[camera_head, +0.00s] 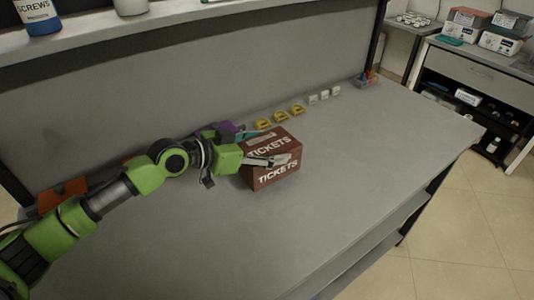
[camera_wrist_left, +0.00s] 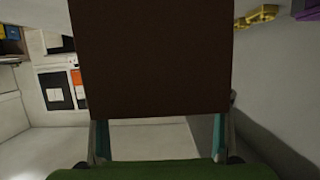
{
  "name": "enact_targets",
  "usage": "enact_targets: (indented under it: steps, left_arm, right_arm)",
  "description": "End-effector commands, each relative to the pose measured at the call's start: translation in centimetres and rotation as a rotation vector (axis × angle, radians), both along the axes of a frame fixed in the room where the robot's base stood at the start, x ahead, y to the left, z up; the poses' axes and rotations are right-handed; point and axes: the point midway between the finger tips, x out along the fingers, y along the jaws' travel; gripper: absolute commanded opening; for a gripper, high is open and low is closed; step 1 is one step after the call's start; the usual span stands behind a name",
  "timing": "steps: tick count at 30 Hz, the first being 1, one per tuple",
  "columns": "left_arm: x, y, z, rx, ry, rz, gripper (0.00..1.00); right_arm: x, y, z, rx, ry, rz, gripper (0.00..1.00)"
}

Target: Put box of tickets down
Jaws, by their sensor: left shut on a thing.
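The box of tickets (camera_head: 272,176) is a brown box with white "TICKETS" lettering on its faces. It is at the middle of the grey workbench (camera_head: 370,190) in the head view. My left gripper (camera_head: 262,156) reaches in from the left and is shut on the box, with a finger along its near side. In the left wrist view the box (camera_wrist_left: 150,55) fills the upper middle between the two fingers (camera_wrist_left: 160,135). I cannot tell whether its underside touches the bench. My right gripper is not in view.
Yellow items (camera_head: 280,115) and small white items (camera_head: 323,94) line the back of the bench. A purple thing (camera_head: 227,128) is behind the gripper. An orange thing (camera_head: 62,193) lies at the left. The bench right of the box is clear. A shelf (camera_head: 190,17) runs above.

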Motion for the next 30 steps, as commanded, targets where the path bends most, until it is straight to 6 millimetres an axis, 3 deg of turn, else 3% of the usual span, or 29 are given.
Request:
enact_targets:
  steps: [1, 6, 18, 30]
  left_arm:
    - [-0.8, -0.1, 1.6, -0.006, -0.013, -0.003, 0.23]
    - [-3.8, -0.1, 5.2, -0.005, -0.016, -0.001, 0.23]
    - [-10.6, -0.3, 7.9, -0.007, -0.011, -0.001, 0.23]
    - [-12.5, -0.1, 8.6, -0.007, -0.007, 0.0, 0.23]
  right_arm:
    - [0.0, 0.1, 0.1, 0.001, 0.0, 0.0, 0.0]
    - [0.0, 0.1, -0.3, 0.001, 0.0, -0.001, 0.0]
    - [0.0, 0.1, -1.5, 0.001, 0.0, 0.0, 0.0]
    - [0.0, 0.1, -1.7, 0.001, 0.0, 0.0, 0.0]
